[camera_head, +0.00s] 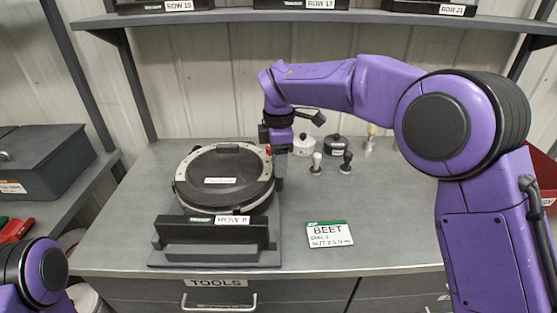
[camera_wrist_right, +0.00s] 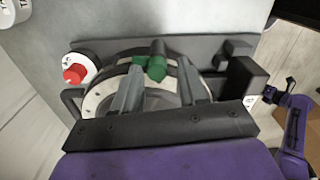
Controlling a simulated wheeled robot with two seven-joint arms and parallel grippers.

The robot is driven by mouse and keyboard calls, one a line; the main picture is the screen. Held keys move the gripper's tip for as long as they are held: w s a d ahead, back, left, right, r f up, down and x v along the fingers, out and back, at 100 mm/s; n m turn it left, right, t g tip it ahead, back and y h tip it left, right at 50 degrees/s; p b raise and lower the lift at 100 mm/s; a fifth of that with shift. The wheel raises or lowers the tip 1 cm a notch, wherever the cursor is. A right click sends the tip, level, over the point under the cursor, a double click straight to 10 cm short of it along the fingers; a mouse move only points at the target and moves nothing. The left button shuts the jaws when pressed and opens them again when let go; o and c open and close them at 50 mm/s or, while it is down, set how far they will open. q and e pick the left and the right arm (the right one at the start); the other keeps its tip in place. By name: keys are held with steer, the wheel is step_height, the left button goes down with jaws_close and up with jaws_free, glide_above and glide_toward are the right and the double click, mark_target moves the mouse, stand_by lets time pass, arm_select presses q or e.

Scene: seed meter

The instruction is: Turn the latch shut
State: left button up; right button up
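The seed meter (camera_head: 224,178), a round drum with a black lid and pale rim, stands on a dark stand labelled ROW 8 (camera_head: 215,237). My right gripper (camera_head: 278,172) points down at the meter's right side. In the right wrist view its two grey fingers (camera_wrist_right: 158,78) are apart. A green latch-like piece (camera_wrist_right: 155,68) lies at the fingertips, between them in the picture; I cannot tell whether they touch it. The gripper hides it in the head view. A red knob (camera_wrist_right: 75,73) sits on a white disc beside the meter. My left gripper is out of view.
A BEET card (camera_head: 329,234) lies on the bench right of the stand. Two small knobbed tools (camera_head: 316,163) and two lidded pots (camera_head: 303,145) stand behind it. A dark case (camera_head: 40,165) is on the left shelf. The bench's right front is clear.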

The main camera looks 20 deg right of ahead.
steer(key=shift+w+f, duration=0.15)
jaws_close()
